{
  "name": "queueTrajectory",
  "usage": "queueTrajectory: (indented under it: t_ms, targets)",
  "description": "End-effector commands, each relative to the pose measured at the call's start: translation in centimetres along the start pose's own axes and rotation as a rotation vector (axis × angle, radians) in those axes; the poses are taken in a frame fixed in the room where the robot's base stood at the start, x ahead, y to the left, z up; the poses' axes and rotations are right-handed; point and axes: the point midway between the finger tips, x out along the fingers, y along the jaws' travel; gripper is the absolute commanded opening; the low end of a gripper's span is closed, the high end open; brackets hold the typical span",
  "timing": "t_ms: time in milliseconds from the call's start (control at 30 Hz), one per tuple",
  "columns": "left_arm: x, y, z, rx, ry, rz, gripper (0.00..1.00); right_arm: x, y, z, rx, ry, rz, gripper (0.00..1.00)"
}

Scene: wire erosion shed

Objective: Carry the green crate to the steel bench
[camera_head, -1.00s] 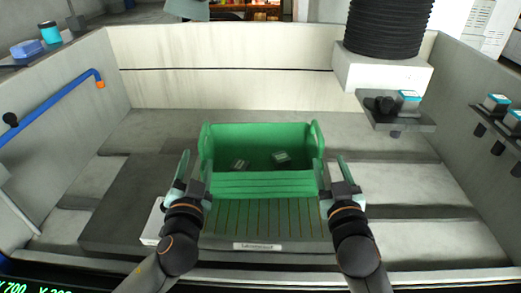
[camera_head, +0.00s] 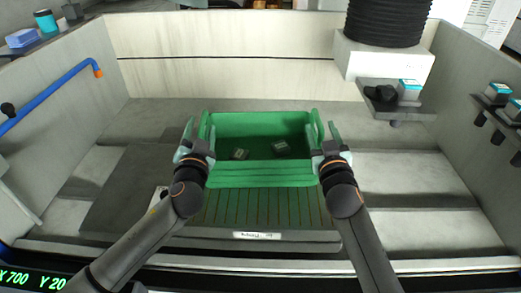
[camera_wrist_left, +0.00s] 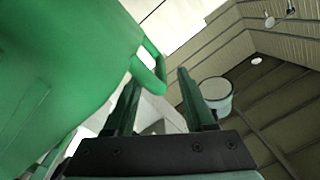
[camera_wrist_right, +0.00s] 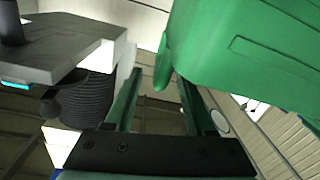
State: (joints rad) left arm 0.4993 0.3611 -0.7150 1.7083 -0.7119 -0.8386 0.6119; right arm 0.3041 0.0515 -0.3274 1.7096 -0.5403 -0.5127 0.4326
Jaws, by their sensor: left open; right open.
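The green crate (camera_head: 262,176) stands inside the machine basin, with two small dark boxes (camera_head: 280,147) in it. It has a raised handle at each end. My left gripper (camera_head: 188,135) is open at the crate's left end. In the left wrist view the crate's handle (camera_wrist_left: 149,72) reaches between the open fingers (camera_wrist_left: 158,95). My right gripper (camera_head: 325,135) is open at the right end. In the right wrist view the crate (camera_wrist_right: 250,45) fills the upper right and its handle edge hangs near the open fingers (camera_wrist_right: 160,95). I cannot identify the steel bench in these views.
The basin walls (camera_head: 220,55) surround the crate. A white block with a black bellows (camera_head: 388,20) and a grey shelf (camera_head: 395,103) overhang at the back right. A blue pipe (camera_head: 50,92) runs along the left wall. The basin floor right of the crate is clear.

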Motion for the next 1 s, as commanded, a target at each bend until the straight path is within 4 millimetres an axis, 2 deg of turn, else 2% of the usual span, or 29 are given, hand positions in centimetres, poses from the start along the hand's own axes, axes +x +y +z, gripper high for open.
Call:
queueTrajectory:
  t_ms: [100,300,733,1000]
  targets:
    - [1.9,-0.1,-0.1,0.001,0.0,-0.002,0.55,1.8,0.0,-0.1,0.001,0.001,0.0,0.55]
    - [3.6,0.0,0.0,0.0,0.0,0.0,0.55,3.6,0.0,0.0,0.001,0.0,0.0,0.55]
    - [4.2,0.0,0.0,0.0,0.0,0.001,0.55,4.2,0.0,0.0,0.001,0.0,0.0,0.55]
    - [4.2,0.0,0.0,0.0,0.0,0.001,0.25,4.2,0.0,0.0,0.001,0.0,0.0,0.26]
